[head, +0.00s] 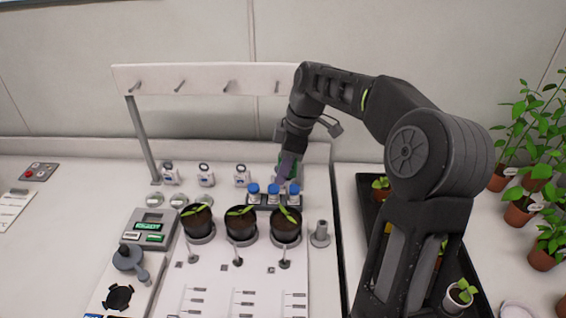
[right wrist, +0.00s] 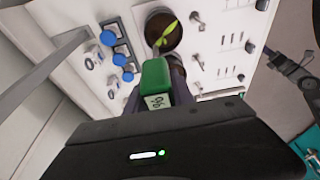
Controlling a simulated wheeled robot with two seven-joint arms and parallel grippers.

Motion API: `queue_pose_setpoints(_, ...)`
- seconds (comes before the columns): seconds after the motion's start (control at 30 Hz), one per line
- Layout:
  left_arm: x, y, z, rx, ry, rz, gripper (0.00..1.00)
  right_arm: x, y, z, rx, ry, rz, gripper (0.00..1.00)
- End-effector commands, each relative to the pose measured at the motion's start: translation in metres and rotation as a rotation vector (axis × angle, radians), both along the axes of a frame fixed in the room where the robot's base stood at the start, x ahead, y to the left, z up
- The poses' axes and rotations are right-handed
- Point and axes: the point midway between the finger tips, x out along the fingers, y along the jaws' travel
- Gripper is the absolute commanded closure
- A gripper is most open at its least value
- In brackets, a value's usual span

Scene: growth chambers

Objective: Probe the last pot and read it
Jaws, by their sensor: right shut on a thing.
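Three dark pots with seedlings stand in a row in round holders: a left pot (head: 198,224), a middle pot (head: 241,228) and a right pot (head: 286,229). My right gripper (head: 288,168) is above and behind the right pot, near the blue-capped bottles. It is shut on a green-bodied probe (right wrist: 155,76) with a white label. The probe's tip is hidden, so I cannot tell whether it touches anything. One pot (right wrist: 163,30) shows beyond the probe in the right wrist view. A meter (head: 148,228) with green displays stands left of the pots; its reading is too small to read. My left gripper is out of view.
Blue-capped bottles (head: 273,190) stand in a rack just behind the pots. A rail with pegs (head: 228,80) runs above the bench. A grey post holder (head: 320,234) is right of the pots. A dark tray (head: 366,192) with plants lies further right, partly behind my arm.

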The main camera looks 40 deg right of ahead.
Motion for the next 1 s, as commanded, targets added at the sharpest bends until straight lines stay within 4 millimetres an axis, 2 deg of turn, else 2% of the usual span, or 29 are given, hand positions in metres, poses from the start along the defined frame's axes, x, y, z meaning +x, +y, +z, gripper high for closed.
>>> queue_pose_setpoints(0.43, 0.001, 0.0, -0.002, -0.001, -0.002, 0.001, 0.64, 0.0, 0.0, -0.007, 0.001, 0.001, -0.001, 1.0)
queue_pose_setpoints(0.73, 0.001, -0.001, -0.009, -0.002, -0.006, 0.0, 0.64, 0.0, 0.0, -0.032, 0.001, 0.002, 0.0, 1.0)
queue_pose_setpoints(1.0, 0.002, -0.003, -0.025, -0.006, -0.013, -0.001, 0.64, 0.0, 0.0, -0.054, 0.001, 0.0, -0.001, 1.0)
